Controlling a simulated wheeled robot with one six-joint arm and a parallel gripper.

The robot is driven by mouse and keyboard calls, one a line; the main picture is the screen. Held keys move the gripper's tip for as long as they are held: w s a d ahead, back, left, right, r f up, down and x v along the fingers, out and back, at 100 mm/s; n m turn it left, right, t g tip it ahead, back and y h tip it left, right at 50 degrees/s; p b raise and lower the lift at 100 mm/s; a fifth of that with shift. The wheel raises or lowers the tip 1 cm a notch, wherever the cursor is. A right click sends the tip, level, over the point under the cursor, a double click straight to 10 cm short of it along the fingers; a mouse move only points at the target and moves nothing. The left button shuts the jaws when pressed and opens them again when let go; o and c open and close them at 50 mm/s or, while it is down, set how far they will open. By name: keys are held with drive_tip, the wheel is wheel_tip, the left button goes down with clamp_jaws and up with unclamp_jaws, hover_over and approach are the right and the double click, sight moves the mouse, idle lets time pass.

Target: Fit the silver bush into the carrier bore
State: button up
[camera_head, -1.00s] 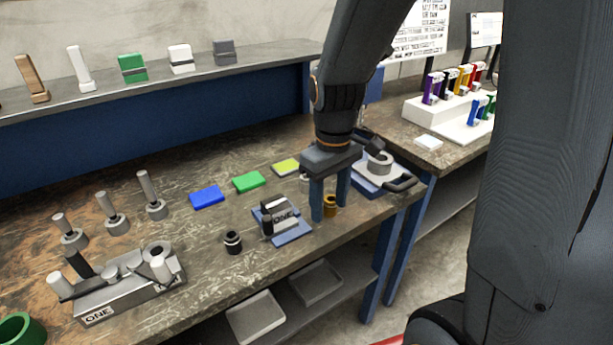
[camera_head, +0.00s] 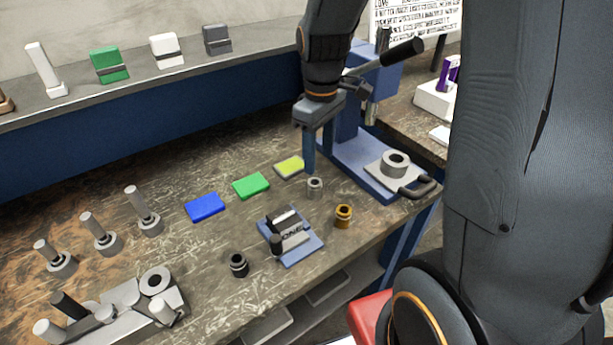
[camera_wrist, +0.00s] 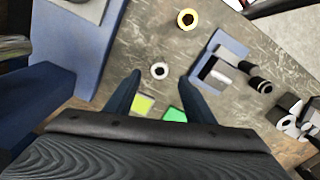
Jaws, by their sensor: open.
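The silver bush (camera_head: 314,188) stands upright on the bench, left of the blue press base. The wrist view shows it end-on (camera_wrist: 159,71), with its dark hole facing up. My gripper (camera_head: 316,163) is open and empty, pointing down above and behind the bush in the head view. In the wrist view the bush appears between the fingertips, apart from both. A grey plate with a raised ring and central bore (camera_head: 394,165), which looks like the carrier, sits on the blue base with a dark handle. The wrist view barely shows that plate.
A brass bush (camera_head: 343,216) and a black bush (camera_head: 238,264) stand nearby. Blue (camera_head: 205,207), green (camera_head: 251,185) and yellow-green (camera_head: 289,167) blocks lie left. The press (camera_head: 352,122) rises close to my gripper's right.

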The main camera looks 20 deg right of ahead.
sight(314, 181)
drive_tip(key=shift+w+f, duration=0.15)
drive_tip(key=shift+w, duration=0.1)
drive_tip(key=shift+d+f, duration=0.1)
drive_tip(key=shift+f, duration=0.2)
drive_tip(key=shift+a+f+p, duration=0.2)
drive_tip(key=shift+f+p, duration=0.1)
drive_tip(key=shift+f, duration=0.4)
drive_tip(key=shift+a+f+p, duration=0.15)
drive_tip(key=shift+f+p, duration=0.15)
drive_tip(key=shift+f, duration=0.4)
drive_tip(key=shift+w+a+f+p, duration=0.15)
drive_tip(key=shift+f+p, duration=0.5)
drive_tip(key=shift+f, duration=1.4)
clamp_jaws()
drive_tip(key=shift+r, duration=0.15)
